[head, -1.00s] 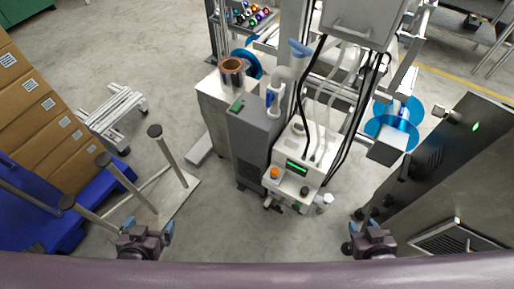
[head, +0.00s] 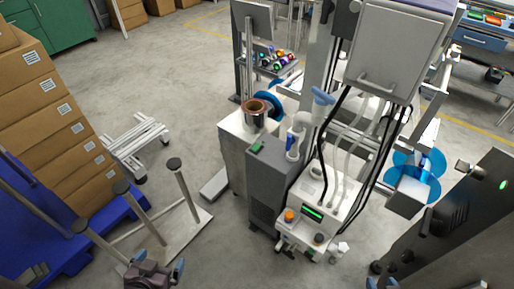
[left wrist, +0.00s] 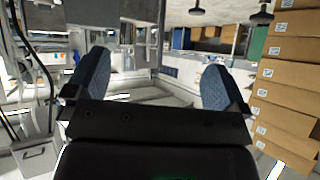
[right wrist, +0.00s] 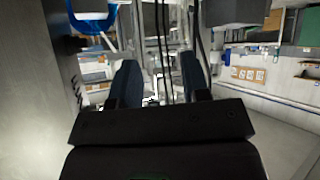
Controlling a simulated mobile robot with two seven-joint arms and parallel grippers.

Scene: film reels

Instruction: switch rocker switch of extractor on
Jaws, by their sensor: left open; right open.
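A dark grey cabinet (head: 272,185) with a pale hose rising from its top stands in the middle of the head view and looks like the extractor. A small green piece (head: 257,147) on its top looks like the rocker switch; its on or off position is too small to tell. My left gripper (head: 157,262) is open and empty at the lower left, well apart from the cabinet. My right gripper (head: 382,284) is partly cut off at the bottom edge, open and empty. The fingers also show apart in the left wrist view (left wrist: 155,85) and the right wrist view (right wrist: 155,80).
A white machine (head: 325,195) with a green display and orange knob stands right of the cabinet. A post stand (head: 150,235) and blue pallet (head: 60,245) with stacked boxes (head: 65,140) lie left. A dark cabinet (head: 460,220) stands right. Some floor is free in front.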

